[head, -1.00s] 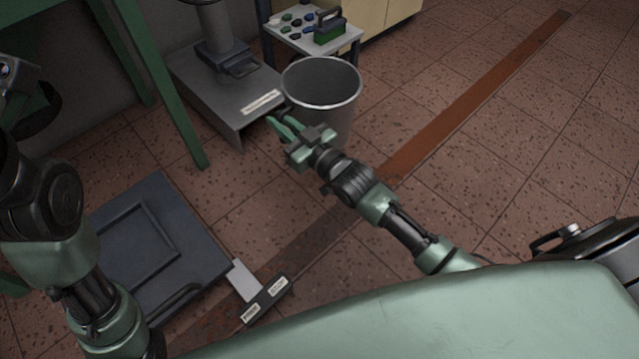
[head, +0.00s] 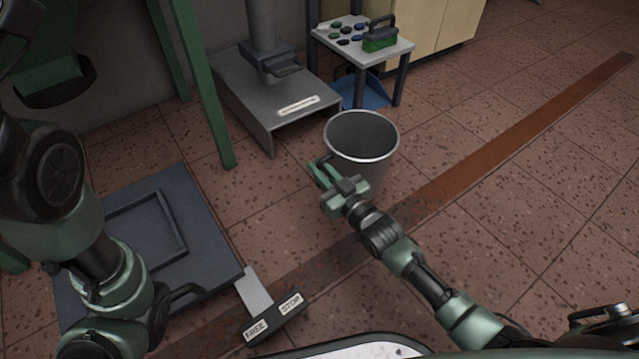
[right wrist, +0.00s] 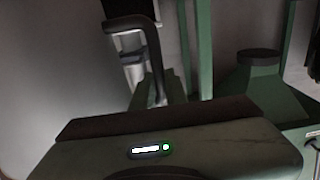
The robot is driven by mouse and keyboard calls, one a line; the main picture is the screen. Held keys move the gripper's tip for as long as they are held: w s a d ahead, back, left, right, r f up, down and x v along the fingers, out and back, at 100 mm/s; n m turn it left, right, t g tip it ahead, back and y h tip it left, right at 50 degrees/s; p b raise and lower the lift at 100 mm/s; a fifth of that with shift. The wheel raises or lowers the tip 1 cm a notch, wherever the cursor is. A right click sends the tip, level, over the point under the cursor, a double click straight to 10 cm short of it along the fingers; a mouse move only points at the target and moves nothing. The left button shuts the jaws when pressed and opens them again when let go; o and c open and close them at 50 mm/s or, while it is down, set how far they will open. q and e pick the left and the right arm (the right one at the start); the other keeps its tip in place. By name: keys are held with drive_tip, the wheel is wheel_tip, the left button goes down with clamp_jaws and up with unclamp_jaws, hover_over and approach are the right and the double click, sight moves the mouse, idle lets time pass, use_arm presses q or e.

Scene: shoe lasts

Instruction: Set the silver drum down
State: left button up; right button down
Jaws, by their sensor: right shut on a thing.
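The silver drum (head: 374,168) is an open-topped, tapered metal bucket, upright and looking empty in the head view. My right gripper (head: 322,172) is shut on it at its near left side. The gripper and forearm hide part of its lower wall, and I cannot tell whether its base touches the floor (head: 480,225). My left arm stands at the left edge of the head view, and its gripper does not show.
A grey metal platform (head: 255,105) with a column stands behind left of the drum. A small table (head: 395,50) with a green-black tool and several small items stands behind it. A dark floor plate (head: 200,250) with a FREE/STOP pedal (head: 274,318) lies left. Floor to the right is clear.

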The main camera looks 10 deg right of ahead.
wheel_tip(320, 180, down, 4)
drive_tip(key=b, duration=0.2)
drive_tip(key=shift+b, duration=0.35)
drive_tip(key=shift+r, duration=0.2)
drive_tip(key=shift+f, duration=0.1)
drive_tip(key=c, duration=1.4)
unclamp_jaws()
drive_tip(key=shift+f, duration=0.1)
